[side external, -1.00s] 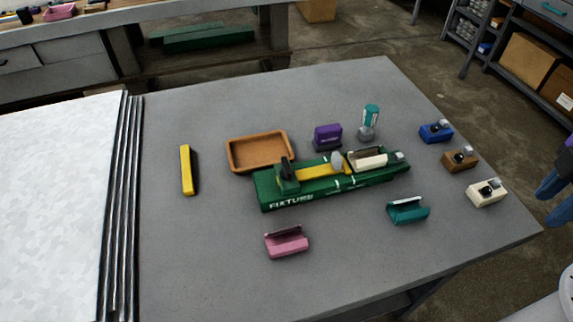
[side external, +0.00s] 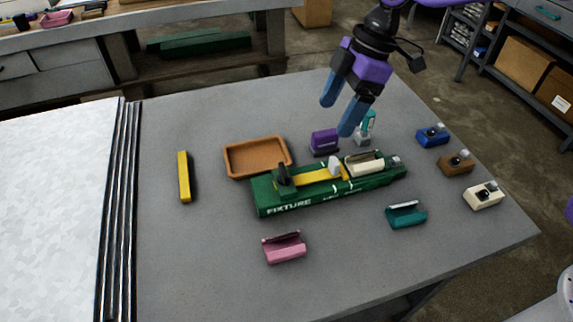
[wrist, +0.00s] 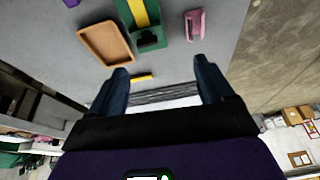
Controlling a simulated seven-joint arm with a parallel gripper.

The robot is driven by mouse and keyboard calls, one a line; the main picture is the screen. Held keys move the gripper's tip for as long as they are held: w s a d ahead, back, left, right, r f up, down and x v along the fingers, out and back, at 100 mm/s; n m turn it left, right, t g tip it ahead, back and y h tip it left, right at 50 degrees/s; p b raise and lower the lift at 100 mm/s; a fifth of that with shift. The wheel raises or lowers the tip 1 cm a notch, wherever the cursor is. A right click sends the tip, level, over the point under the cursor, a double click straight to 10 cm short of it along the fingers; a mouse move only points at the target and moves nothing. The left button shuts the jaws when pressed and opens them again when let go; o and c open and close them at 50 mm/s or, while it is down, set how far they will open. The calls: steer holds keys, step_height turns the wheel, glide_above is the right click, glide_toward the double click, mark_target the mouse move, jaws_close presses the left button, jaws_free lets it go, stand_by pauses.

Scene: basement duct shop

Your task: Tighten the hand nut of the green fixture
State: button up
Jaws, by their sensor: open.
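The green fixture (side external: 325,198) lies on the grey table, lettered FIXTURE. It carries a yellow strip (side external: 313,173), a black part (side external: 285,181) at its left end, a pale upright piece (side external: 334,166) mid-length and a cream channel piece (side external: 364,166) toward the right. A small grey knob-like part (side external: 396,161) sits at its right end; I cannot tell which part is the hand nut. My gripper (side external: 337,115) is open and empty, in the air over the table's back part. The wrist view shows the fixture's black-part end (wrist: 148,38) beyond my open fingers (wrist: 161,72).
A brown tray (side external: 229,161), purple block (side external: 324,141) and teal-topped tool (side external: 365,128) stand behind the fixture. A pink channel (side external: 284,248) and teal channel (side external: 406,215) lie in front. Blue (side external: 432,136), brown (side external: 456,164) and cream (side external: 483,197) blocks line the right; a yellow bar (side external: 184,178) lies left.

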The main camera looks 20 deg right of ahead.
steer(key=w+a, duration=0.2)
steer(key=w, duration=0.1)
glide_toward(285, 169)
steer(key=shift+n, duration=0.3)
steer(key=x, duration=0.9)
steer(key=c, duration=1)
steer(key=shift+y, duration=0.3)
steer(key=shift+c, duration=0.2)
